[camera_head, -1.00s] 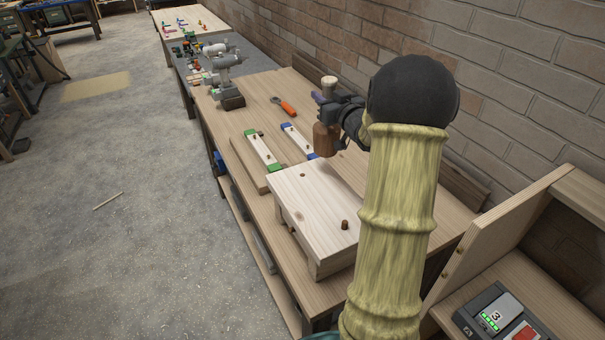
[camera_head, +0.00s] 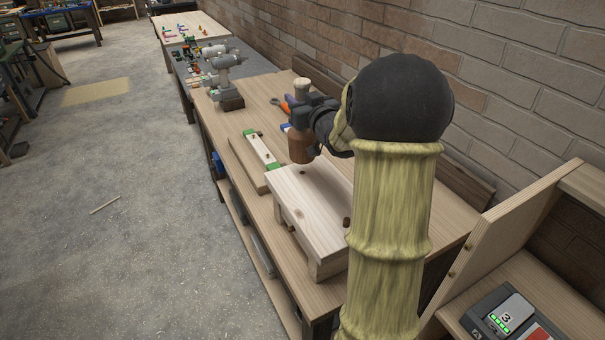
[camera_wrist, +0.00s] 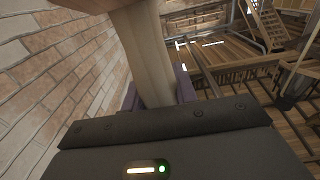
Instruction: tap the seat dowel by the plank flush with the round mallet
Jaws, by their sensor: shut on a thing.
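My gripper (camera_head: 312,108) is shut on the round mallet's pale handle, which also shows between purple finger pads in the wrist view (camera_wrist: 146,60). The mallet's brown head (camera_head: 302,146) hangs below my gripper, just above the far end of the pale wooden seat (camera_head: 325,200). A dark dowel (camera_head: 302,172) shows in the seat top at that end, by the green-ended plank (camera_head: 261,147), almost under the head. How far it stands up is too small to tell. Another brown dowel (camera_head: 346,222) stands proud near the seat's right edge, partly beside my arm.
The seat stands on a long workbench (camera_head: 268,92) along a brick wall (camera_head: 400,40). Beyond it are an orange-handled tool (camera_head: 285,107), a blue-ended plank (camera_head: 285,127) mostly hidden by the mallet, and a grey drill (camera_head: 228,80). A wooden shelf unit (camera_head: 500,240) is at right.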

